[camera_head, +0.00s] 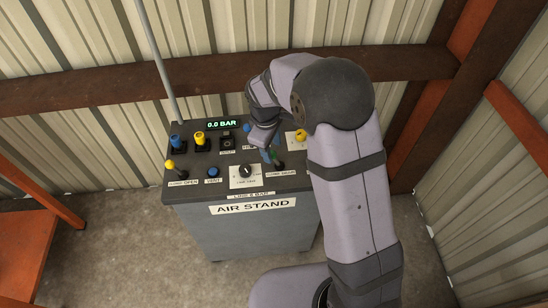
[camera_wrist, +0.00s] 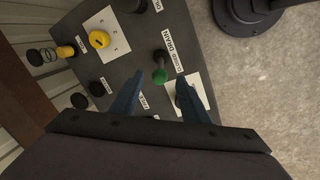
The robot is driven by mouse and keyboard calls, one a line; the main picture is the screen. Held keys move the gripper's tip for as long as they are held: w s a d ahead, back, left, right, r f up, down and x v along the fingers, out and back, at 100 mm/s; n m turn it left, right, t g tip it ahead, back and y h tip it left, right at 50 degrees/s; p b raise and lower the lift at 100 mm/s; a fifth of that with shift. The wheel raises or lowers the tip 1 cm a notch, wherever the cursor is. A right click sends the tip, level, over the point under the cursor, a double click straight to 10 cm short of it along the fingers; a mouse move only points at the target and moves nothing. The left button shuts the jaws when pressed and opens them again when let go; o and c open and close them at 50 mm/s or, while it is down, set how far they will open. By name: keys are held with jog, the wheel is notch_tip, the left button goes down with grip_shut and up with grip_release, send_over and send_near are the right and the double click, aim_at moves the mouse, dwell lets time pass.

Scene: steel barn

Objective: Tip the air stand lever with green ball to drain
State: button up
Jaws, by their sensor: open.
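The air stand (camera_head: 252,228) is a grey cabinet with a dark sloped top. Its lever with green ball (camera_head: 275,153) stands at the right of the top, above the label COMP DRAIN (camera_head: 281,173), partly hidden by my gripper (camera_head: 267,157). In the wrist view the green ball (camera_wrist: 160,76) shows between the blue fingertips of my gripper (camera_wrist: 160,80), beside the drain label (camera_wrist: 171,46). The fingers are open with a gap on each side of the ball. I cannot tell whether they are level with it.
A yellow-topped lever (camera_head: 170,166) stands at the left. A blue button (camera_head: 213,171), a black dial (camera_head: 244,171) and a yellow knob (camera_head: 300,136) are close by. The display (camera_head: 222,125) reads 0.0 BAR. A corrugated wall and brown rail (camera_head: 60,96) lie behind.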

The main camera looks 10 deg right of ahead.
aim_at(274, 158)
jog(key=shift+w+d+f+p, duration=0.15)
jog(key=shift+w+f+p, duration=0.1)
jog(key=shift+f, duration=0.9)
jog(key=shift+w+d+f+p, duration=0.1)
jog(key=shift+f+p, duration=0.15)
jog(key=shift+f, duration=0.9)
jog(key=shift+w+d+f+p, duration=0.15)
jog(key=shift+w+f+p, duration=0.1)
jog(key=shift+f, duration=0.9)
grip_shut()
